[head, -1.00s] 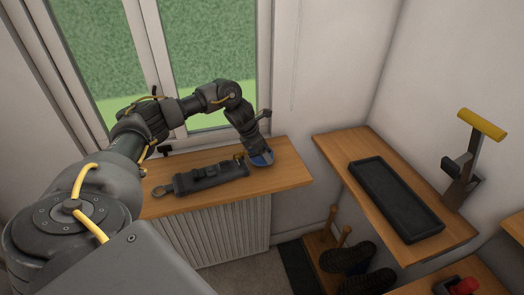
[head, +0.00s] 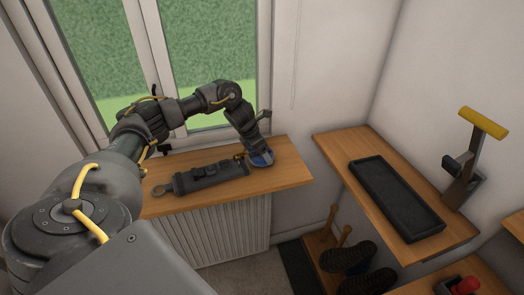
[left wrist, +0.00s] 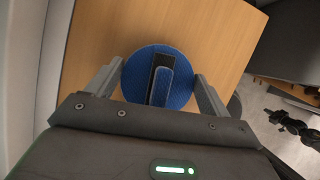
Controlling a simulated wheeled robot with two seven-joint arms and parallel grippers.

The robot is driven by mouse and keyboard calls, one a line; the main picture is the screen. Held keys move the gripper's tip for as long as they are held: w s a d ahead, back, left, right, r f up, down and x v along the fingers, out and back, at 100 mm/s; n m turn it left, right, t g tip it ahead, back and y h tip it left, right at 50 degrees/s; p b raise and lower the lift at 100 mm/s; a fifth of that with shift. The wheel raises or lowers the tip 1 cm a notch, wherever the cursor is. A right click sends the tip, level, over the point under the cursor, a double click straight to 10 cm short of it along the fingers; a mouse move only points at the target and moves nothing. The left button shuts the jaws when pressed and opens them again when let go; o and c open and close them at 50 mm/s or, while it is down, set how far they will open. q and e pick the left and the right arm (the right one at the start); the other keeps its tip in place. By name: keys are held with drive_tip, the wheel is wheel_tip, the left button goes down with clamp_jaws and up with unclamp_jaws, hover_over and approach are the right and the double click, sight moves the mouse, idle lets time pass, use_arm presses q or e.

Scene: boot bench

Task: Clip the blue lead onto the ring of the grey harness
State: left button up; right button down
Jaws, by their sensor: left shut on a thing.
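The blue lead (head: 263,159) is at the sill's right part, close to the harness's right end. In the left wrist view the lead (left wrist: 181,98) shows as a round blue disc with a dark bar across its top. My left gripper (left wrist: 160,85) is shut on the disc, one finger on each side. Whether the disc touches the sill is unclear. My right gripper is not in view.
The sill (head: 287,172) is bare to the right of the lead. A black tray (head: 432,232) lies on a wooden shelf (head: 340,148) at the right. A yellow-handled device (head: 482,124) stands beyond it. Dark boots (head: 348,256) are below.

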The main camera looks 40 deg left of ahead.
use_arm(q)
drive_tip(key=shift+f+b, duration=0.55)
drive_tip(key=shift+f, duration=0.15)
idle(0.4)
idle(0.4)
drive_tip(key=o, duration=1)
drive_tip(key=shift+s+r, duration=0.1)
drive_tip(key=shift+r, duration=0.2)
drive_tip(key=b+v, duration=0.2)
drive_tip(key=v, duration=0.7)
drive_tip(key=shift+s+a+r, duration=0.1)
drive_tip(key=shift+s+r, duration=0.2)
drive_tip(key=shift+r, duration=0.3)
drive_tip(key=shift+r, duration=0.1)
